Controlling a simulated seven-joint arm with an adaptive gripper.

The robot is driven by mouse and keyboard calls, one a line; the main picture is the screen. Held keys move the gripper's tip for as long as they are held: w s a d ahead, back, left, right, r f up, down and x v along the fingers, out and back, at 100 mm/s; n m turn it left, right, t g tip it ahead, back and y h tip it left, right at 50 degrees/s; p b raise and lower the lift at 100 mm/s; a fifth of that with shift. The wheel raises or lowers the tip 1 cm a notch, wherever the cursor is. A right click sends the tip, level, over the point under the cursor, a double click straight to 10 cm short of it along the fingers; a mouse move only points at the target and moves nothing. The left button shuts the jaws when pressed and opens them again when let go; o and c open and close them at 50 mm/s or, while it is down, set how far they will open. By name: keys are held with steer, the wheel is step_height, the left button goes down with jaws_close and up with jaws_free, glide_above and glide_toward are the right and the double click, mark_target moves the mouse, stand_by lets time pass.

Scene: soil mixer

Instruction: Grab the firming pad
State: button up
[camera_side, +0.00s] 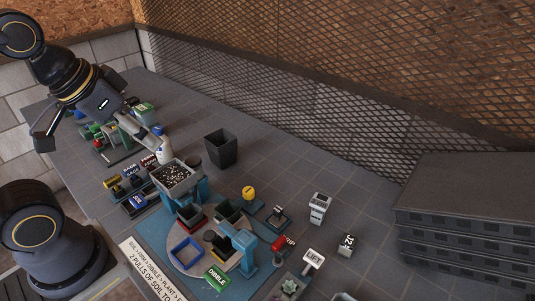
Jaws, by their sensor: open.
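My gripper (102,144) hangs at the upper left, above the back left end of the bench. Its two fingers are spread wide apart with nothing held between them. I cannot tell for sure which item is the firming pad. My gripper is well away from all three, up and to the left.
A speckled soil hopper (174,178) stands on a blue frame above a round turntable (184,259) with small square pots. A dark bin (221,148) stands behind. Grey stacked trays (465,220) fill the right. Bench behind the bin is clear.

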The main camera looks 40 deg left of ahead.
steer(key=w+r, duration=0.4)
steer(key=g, duration=0.6)
glide_above(278, 209)
step_height(278, 209, down, 25)
steer(key=f, duration=0.9)
steer(key=shift+a+f, duration=0.25)
steer(key=shift+a, duration=0.05)
steer(key=f, duration=0.5)
steer(key=shift+d+f, duration=0.3)
steer(key=shift+f, duration=0.05)
